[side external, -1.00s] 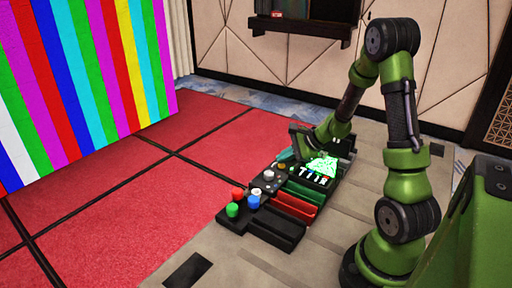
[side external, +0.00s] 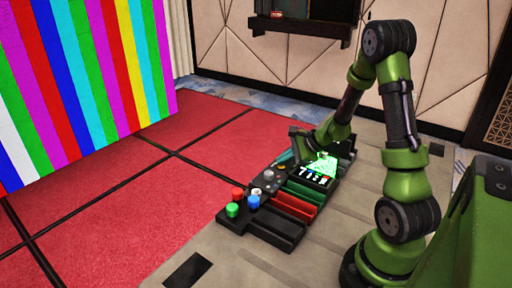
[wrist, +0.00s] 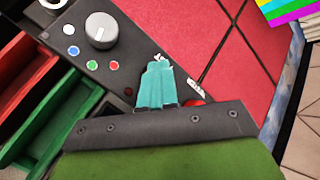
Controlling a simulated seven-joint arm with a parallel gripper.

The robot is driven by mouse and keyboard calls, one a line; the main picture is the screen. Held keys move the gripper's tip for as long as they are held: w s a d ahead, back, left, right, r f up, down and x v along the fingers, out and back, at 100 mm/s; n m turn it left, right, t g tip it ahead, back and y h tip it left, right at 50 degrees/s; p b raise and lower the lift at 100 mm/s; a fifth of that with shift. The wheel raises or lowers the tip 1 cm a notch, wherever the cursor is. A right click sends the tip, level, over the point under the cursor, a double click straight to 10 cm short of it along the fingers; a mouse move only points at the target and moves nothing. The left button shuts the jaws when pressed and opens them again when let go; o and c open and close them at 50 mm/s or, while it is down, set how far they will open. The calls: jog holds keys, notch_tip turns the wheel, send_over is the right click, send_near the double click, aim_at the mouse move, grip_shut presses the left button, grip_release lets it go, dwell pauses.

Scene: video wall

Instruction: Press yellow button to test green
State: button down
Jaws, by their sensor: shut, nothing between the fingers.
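My gripper (side external: 298,148) is shut and empty, low over the far part of the control console. In the wrist view its fingers (wrist: 157,80) appear as a pale teal shape in front of the dark mount. A small yellowish spot (side external: 282,167) on the console, close to the gripper, may be the yellow button; I cannot tell for sure. No clearly yellow button shows in the wrist view. A red button (wrist: 196,102) there is partly hidden behind my gripper. The video wall (side external: 85,80) shows vertical colour bars, with green among several other colours.
Red (side external: 237,192), green (side external: 232,210) and blue (side external: 254,201) buttons stand at the console's near end. A grey knob (wrist: 100,30) sits by small coloured dots. A small lit green screen (side external: 322,166) stands beside the gripper. The red floor (side external: 130,190) is clear.

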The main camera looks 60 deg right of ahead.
aim_at(284, 169)
jog(key=shift+r, duration=0.9)
jog(key=shift+r, duration=0.1)
jog(key=shift+r, duration=2.4)
jog(key=s+a+r+n, duration=0.4)
jog(key=a+n, duration=0.3)
jog(key=s+a+r+n+g, duration=0.1)
jog(key=s+a+r+n, duration=0.3)
jog(key=a+n, duration=0.3)
jog(key=s+a+r+n, duration=0.4)
jog(key=s+a+n, duration=0.1)
jog(key=a, duration=0.4)
jog(key=shift+a+r+n+g, duration=0.2)
jog(key=shift+n+g, duration=0.2)
jog(key=shift+n, duration=0.5)
